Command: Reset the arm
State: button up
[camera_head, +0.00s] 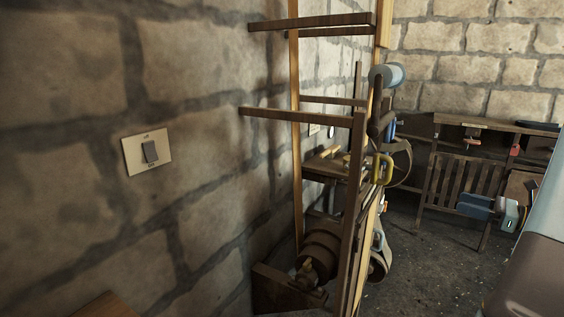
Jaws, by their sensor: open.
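No gripper of mine can be made out in this view. A yellow handle (382,168) and a pale blue-grey cylinder (388,75) are on the frame's right side. Some parts are hidden behind the posts.
A light switch (149,152) is on the stone wall (60,230) at the left. A wooden bench (462,180) stands against the back wall. A blue and grey object (488,208) is in front of it. Dark floor (420,255) is clear between frame and bench.

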jog(key=s+a+r+n+g+h, duration=0.25)
jog(key=a+n+g, duration=0.3)
jog(key=a, duration=0.55)
jog(key=s+a+r+n+g+h, duration=0.15)
jog(key=s+a+n+g, duration=0.35)
jog(key=a, duration=0.5)
jog(key=s+a+r+n+t+h, duration=0.2)
jog(key=s+a+r+n+h, duration=0.1)
jog(key=s+n, duration=0.3)
jog(key=s+a+r+n+t+h, duration=0.2)
jog(key=s+n+h, duration=0.4)
jog(key=n, duration=0.3)
jog(key=shift+s+a+r+h, duration=0.15)
jog(key=shift+a+r+h, duration=0.25)
jog(key=shift+a, duration=0.5)
jog(key=shift+r+n, duration=0.1)
jog(key=shift+n, duration=0.15)
